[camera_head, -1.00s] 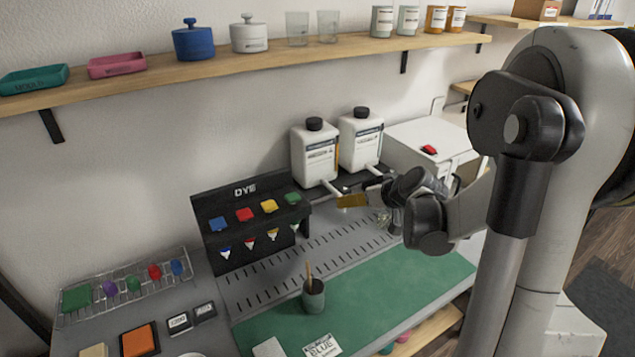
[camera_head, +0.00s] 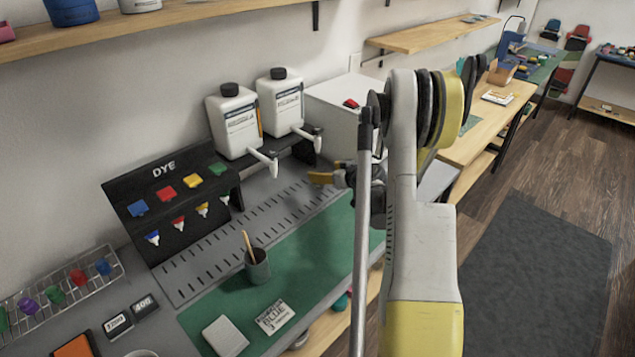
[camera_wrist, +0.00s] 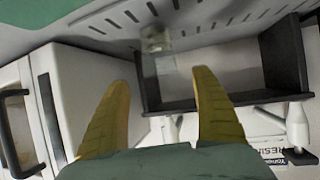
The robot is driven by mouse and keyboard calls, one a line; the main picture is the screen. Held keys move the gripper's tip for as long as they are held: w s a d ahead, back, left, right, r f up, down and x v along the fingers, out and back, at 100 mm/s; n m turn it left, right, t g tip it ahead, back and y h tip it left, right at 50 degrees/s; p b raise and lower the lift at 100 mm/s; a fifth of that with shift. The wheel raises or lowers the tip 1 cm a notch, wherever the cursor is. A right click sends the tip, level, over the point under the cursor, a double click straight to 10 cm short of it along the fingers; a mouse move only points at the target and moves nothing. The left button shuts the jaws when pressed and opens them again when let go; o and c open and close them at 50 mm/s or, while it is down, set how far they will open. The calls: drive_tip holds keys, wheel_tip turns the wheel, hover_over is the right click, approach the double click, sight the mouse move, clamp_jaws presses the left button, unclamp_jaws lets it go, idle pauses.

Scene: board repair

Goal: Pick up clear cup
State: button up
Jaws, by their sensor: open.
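A small clear cup (camera_wrist: 157,40) shows faintly on the grey slotted bench surface in the wrist view, beyond my fingertips and roughly in line with the gap between them. My gripper (camera_wrist: 161,78) is open, its two yellow fingers spread and nothing between them. In the head view my gripper (camera_head: 322,178) is over the slotted strip, right of the dye rack and in front of the white bottles. I cannot make out the clear cup in the head view; my arm covers part of that area.
Two white dispenser bottles (camera_head: 235,122) with spouts stand behind my gripper. A black stand (camera_wrist: 284,60) shows beyond it in the wrist view. A white box (camera_head: 335,105) is to the right. The dye rack (camera_head: 170,205) and a dark cup with a stick (camera_head: 258,267) are left.

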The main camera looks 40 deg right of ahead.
sight(313, 169)
drive_tip(key=b+x, duration=0.2)
drive_tip(key=x, duration=0.3)
drive_tip(key=shift+a, duration=0.1)
drive_tip(key=shift+s, duration=0.1)
drive_tip(key=c, duration=1.4)
drive_tip(key=shift+r, duration=0.15)
